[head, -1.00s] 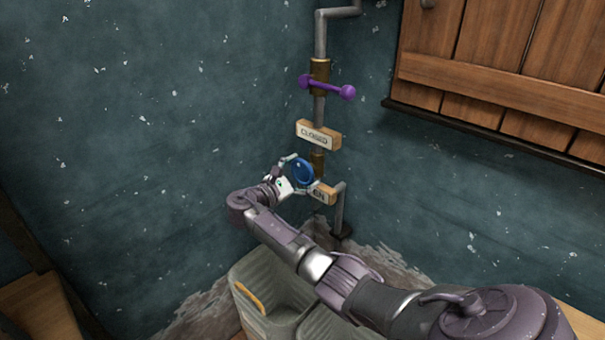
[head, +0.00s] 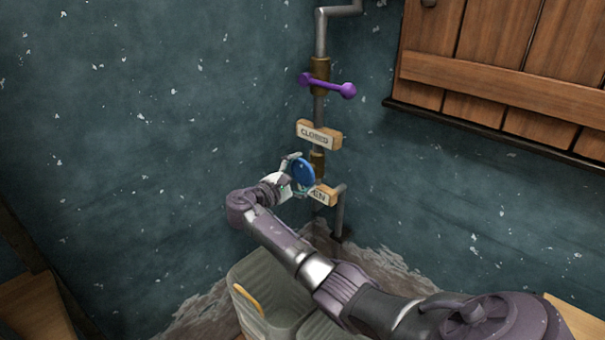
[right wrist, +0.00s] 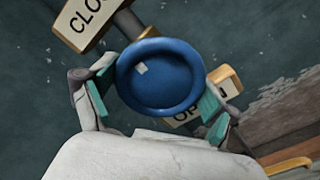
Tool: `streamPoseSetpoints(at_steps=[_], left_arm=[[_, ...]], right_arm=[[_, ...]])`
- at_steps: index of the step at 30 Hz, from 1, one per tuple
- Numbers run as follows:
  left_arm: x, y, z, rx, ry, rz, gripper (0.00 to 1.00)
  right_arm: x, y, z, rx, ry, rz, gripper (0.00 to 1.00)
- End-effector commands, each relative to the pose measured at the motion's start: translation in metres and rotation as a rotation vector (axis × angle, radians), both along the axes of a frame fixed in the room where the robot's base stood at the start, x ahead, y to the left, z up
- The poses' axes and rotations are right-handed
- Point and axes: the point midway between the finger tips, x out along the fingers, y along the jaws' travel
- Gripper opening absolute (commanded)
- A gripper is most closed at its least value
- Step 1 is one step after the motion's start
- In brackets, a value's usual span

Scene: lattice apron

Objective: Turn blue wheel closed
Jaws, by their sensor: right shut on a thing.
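The blue wheel (head: 303,171) sits on the vertical pipe in the corner, between the CLOSED sign (head: 319,134) above and the OPEN sign (head: 322,194) below. My right gripper (head: 296,175) is shut on its rim. In the right wrist view the blue wheel (right wrist: 160,75) lies between the two teal-padded fingers (right wrist: 156,100), one on each side. A small pale mark shows on its face, left of and above the middle. The wheel hides part of the OPEN sign there. My left gripper is not in view.
A purple two-knobbed handle (head: 327,85) is on the pipe above the CLOSED sign. A grey bin (head: 262,325) with a yellow handle stands below my right arm. A wooden shutter (head: 490,95) is on the right wall.

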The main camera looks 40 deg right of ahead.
Motion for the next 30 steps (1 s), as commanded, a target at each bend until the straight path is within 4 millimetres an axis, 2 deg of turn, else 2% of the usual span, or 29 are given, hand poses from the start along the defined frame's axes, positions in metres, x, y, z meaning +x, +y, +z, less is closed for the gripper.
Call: streamPoseSetpoints(at_steps=[6, 7, 9, 20, 25, 30], left_arm=[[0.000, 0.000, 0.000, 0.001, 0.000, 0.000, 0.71], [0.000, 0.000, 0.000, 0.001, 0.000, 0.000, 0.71], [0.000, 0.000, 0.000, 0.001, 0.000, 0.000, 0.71], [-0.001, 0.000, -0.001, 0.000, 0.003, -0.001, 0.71], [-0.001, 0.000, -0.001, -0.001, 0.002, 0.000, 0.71], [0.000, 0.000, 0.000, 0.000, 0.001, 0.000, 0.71]], right_arm=[[0.000, 0.001, -0.002, 0.004, -0.003, 0.000, 0.52], [0.000, 0.001, -0.002, 0.004, -0.003, 0.000, 0.92], [0.000, 0.001, -0.002, 0.004, -0.002, 0.000, 1.00], [0.000, 0.003, -0.001, 0.002, -0.001, 0.001, 1.00], [-0.001, 0.024, -0.001, 0.004, -0.001, 0.003, 1.00], [-0.004, 0.062, -0.002, 0.006, -0.001, 0.004, 1.00]])
